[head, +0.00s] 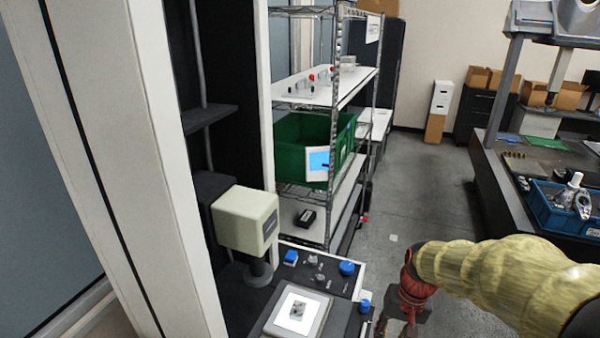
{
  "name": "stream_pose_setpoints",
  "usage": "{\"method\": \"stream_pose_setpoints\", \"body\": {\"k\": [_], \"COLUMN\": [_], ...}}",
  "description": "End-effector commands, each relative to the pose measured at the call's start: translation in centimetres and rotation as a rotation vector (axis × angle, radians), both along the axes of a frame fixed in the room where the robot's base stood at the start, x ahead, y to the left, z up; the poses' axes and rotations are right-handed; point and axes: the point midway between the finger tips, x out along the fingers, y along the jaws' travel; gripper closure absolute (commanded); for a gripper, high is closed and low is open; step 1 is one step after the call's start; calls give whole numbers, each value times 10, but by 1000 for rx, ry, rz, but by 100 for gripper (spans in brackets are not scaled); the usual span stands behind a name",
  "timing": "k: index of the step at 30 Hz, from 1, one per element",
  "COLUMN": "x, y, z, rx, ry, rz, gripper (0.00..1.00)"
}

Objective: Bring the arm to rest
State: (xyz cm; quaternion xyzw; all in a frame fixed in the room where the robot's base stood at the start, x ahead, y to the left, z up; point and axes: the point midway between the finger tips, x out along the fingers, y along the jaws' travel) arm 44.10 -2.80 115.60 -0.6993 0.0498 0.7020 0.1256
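My arm (500,278) comes in from the lower right in a pale yellow ribbed sleeve. It reaches left across the lower right of the head view and ends in a red wrist part. My gripper (402,318) hangs below that red part, dark and partly cut off by the bottom edge. It is too small and dark to tell whether its fingers are open or shut. I see nothing clearly held in it. It is just right of a dark work surface.
The dark work surface (262,302) holds a lit square plate (296,312), blue knobs and a cream instrument head (245,220). A wire rack (334,120) with a green bin (300,150) stands behind. A table with a blue tray (548,212) is at right. Grey floor (420,190) lies between.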

Motion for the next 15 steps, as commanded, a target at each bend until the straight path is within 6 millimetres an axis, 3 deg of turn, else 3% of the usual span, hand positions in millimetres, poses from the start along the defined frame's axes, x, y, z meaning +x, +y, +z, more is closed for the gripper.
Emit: {"method": "stream_pose_setpoints", "body": {"k": [7, 15], "x": [-62, -121], "y": [8, 16], "z": [27, 41], "rx": [-71, -139], "ry": [-116, -286], "rz": [96, 174], "gripper": [72, 72]}}
